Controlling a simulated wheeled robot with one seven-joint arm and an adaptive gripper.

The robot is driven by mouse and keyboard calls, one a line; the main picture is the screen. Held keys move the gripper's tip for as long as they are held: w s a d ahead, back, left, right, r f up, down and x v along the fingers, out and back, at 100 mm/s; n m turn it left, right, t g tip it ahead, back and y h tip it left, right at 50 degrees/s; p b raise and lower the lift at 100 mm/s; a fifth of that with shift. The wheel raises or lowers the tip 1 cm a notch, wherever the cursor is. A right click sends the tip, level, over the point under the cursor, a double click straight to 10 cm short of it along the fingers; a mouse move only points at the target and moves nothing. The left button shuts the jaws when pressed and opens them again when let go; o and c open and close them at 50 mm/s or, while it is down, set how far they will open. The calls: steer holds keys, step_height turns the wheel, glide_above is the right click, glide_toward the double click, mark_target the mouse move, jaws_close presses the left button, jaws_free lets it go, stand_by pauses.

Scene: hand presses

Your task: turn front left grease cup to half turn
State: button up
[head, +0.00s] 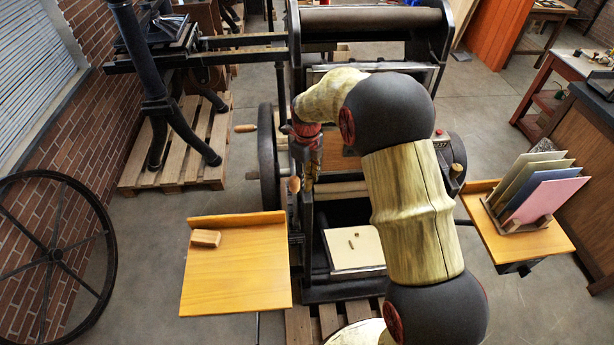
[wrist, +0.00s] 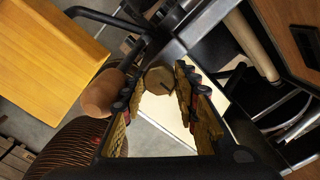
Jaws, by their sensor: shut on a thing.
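The front left grease cup (wrist: 160,80) shows in the wrist view as a brass-coloured, many-sided cap with a dark line on its face. My gripper (wrist: 157,88) has one finger on each side of the cap and is shut on it. In the head view my gripper (head: 309,165) points down at the left side of the press (head: 268,160), and the cup is largely hidden there by my fingers. How far the cup is turned I cannot tell.
A wooden handle (wrist: 103,92) is close to my left finger in the wrist view. A wooden side table (head: 235,275) bears a small block (head: 205,238) at the left. A cream board (head: 352,248) lies low in the press. A card rack (head: 525,222) stands on the right table.

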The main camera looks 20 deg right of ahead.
mark_target(307, 179)
steer(key=m, duration=0.5)
steer(key=shift+p, duration=0.3)
steer(key=shift+w+m, duration=0.1)
steer(key=shift+m, duration=0.3)
steer(key=o, duration=1.2)
steer(key=shift+c, duration=0.2)
steer(key=shift+r, duration=4)
steer(key=shift+c, duration=0.2)
